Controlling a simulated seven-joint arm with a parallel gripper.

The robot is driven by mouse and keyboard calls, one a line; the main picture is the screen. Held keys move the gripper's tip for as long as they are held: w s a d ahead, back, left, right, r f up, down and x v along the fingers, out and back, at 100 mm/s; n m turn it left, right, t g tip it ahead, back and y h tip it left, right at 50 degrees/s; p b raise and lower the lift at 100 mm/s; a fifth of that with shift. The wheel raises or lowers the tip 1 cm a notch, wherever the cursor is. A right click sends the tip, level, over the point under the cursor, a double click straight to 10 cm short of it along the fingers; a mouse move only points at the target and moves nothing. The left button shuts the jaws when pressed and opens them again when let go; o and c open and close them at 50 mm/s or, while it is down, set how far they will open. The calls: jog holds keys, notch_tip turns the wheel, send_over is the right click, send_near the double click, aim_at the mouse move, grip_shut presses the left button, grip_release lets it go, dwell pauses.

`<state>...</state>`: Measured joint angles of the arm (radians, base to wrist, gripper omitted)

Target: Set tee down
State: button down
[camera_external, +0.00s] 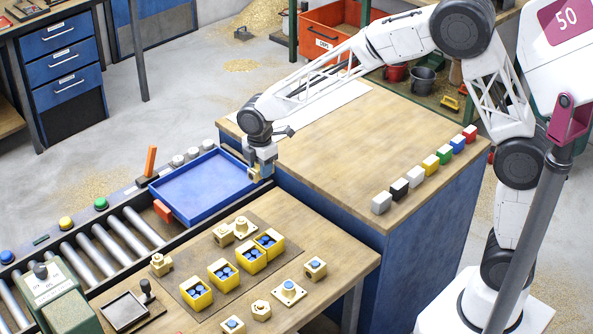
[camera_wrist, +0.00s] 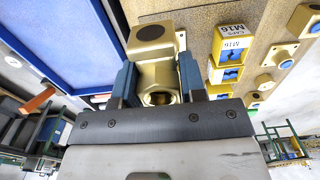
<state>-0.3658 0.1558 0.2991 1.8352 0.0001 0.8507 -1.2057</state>
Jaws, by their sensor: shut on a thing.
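The tee, a brass-coloured fitting (camera_wrist: 152,45) with a round opening facing the camera, is between the two blue fingers of my gripper (camera_wrist: 157,85) in the wrist view. My gripper is shut on it. In the external view my gripper (camera_external: 262,168) is at the right end of the blue tray (camera_external: 205,188), beside the tall workbench. The tee is small there and mostly hidden by the gripper. In the wrist view the blue tray (camera_wrist: 60,35) lies to the left of the tee. I cannot tell whether the tee touches anything below.
Yellow boxes with blue-ended parts (camera_external: 223,274) stand on the low wooden table, with several brass fittings (camera_external: 289,291) around them. A roller conveyor (camera_external: 105,240) runs at the left. Coloured cubes (camera_external: 430,164) line the tall bench (camera_external: 310,150). The tray looks empty.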

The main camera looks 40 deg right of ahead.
jog(key=s+d+r, duration=0.2)
jog(key=s+d, duration=0.2)
jog(key=d, duration=1)
send_over(340, 175)
jog(key=shift+d+r, duration=0.1)
jog(key=shift+r, duration=0.35)
jog(key=shift+w+f, duration=0.1)
jog(key=shift+f, duration=3)
jog(key=shift+f, duration=1.9)
jog(key=shift+f, duration=0.1)
jog(key=c, duration=0.7)
grip_release()
